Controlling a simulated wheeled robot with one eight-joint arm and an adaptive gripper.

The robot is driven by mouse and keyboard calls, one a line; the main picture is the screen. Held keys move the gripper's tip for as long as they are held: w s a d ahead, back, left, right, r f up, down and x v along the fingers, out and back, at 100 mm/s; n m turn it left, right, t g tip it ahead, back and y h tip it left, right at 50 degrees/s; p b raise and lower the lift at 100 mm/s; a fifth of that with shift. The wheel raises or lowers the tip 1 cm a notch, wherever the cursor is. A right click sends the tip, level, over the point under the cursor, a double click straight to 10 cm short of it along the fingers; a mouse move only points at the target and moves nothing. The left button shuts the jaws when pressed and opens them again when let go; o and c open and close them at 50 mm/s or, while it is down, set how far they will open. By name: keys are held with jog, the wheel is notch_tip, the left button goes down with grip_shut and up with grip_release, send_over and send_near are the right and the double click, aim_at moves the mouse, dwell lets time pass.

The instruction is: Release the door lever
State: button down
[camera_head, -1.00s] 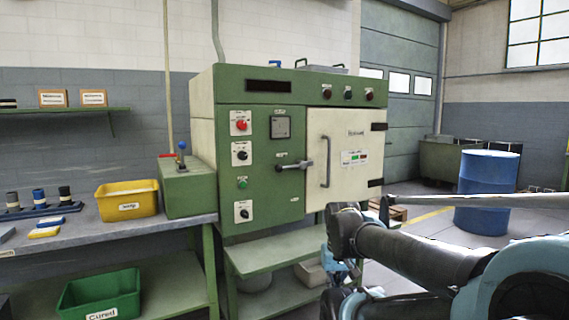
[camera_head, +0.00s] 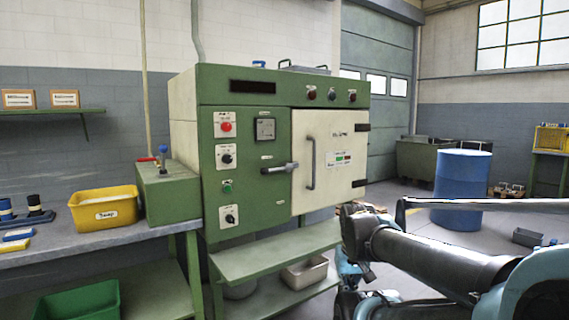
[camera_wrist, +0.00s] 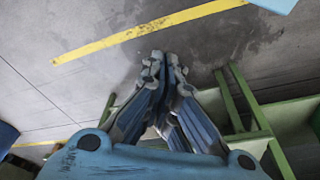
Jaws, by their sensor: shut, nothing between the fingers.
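The door looks closed and has a tall vertical bar handle (camera_head: 311,163). My gripper (camera_wrist: 162,62) is shut and empty in the wrist view, pointing over the grey floor. In the head view my arm is at the lower right, in front of and right of the cabinet, apart from the lever. The lever is not in the wrist view.
A bench with a yellow bin (camera_head: 104,209) and a green box (camera_head: 170,195) stands left of the cabinet. A green shelf (camera_head: 275,252) juts out below the door. A blue drum (camera_head: 461,188) stands on the floor behind my arm. The floor right of the cabinet looks fairly open.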

jog(key=shift+d, duration=0.25)
jog(key=w+a+r+n+y, duration=0.1)
jog(key=w+a+r, duration=0.4)
jog(key=w+r, duration=0.7)
jog(key=w+a+r+n+y, duration=0.2)
jog(key=w+a+r, duration=0.4)
jog(key=w+r, duration=0.7)
jog(key=w+a+r+n+y, duration=0.2)
jog(key=w+a+r, duration=0.4)
jog(key=w+r, duration=0.7)
notch_tip(320, 180, up, 4)
jog(key=shift+r+y, duration=0.2)
jog(key=shift+y, duration=0.4)
jog(key=x, duration=1.4)
jog(key=shift+w, duration=0.25)
jog(key=shift+r, duration=0.1)
